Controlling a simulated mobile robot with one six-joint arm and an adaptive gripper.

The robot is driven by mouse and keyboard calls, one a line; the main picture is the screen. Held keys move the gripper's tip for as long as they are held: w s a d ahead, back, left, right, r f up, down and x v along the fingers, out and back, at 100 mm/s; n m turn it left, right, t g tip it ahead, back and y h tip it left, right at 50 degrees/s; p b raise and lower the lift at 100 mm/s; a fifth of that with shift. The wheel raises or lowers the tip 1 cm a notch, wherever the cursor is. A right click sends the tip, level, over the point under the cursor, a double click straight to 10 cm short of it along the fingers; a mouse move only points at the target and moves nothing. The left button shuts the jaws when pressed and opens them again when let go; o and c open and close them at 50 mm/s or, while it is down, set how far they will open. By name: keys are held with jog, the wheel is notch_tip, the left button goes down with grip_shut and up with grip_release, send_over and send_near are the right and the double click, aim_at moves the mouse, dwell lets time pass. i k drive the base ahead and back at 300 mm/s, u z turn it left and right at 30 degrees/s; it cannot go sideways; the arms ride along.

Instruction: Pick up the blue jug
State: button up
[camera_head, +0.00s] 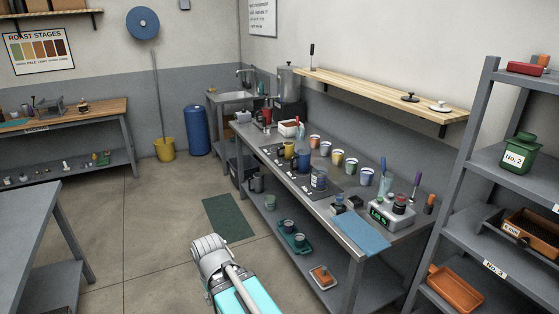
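A dark blue vessel (319,178) that looks like the blue jug stands upright on the long metal bench, near its middle. A second dark blue vessel (304,159) stands close behind it, next to a yellow vessel (289,150). They are too small for me to tell which one has a jug's handle or spout. My arm shows at the bottom centre, on the floor side of the bench and well apart from these vessels. My gripper's fingers are not visible.
Several coloured cups (338,158) line the bench's back. A scale (391,216) and a blue cloth (360,232) lie at its near end. A wooden shelf (375,88) hangs above. A grey rack (470,160) stands right. Floor around the green mat (228,218) is clear.

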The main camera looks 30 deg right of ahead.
aim_at(303, 163)
jog(key=z, duration=0.15)
jog(key=i, duration=1.4)
jog(key=z, duration=0.85)
jog(key=i, duration=0.45)
jog(key=z, duration=0.35)
jog(key=k, duration=0.9)
jog(key=z, duration=0.15)
jog(key=i, duration=0.4)
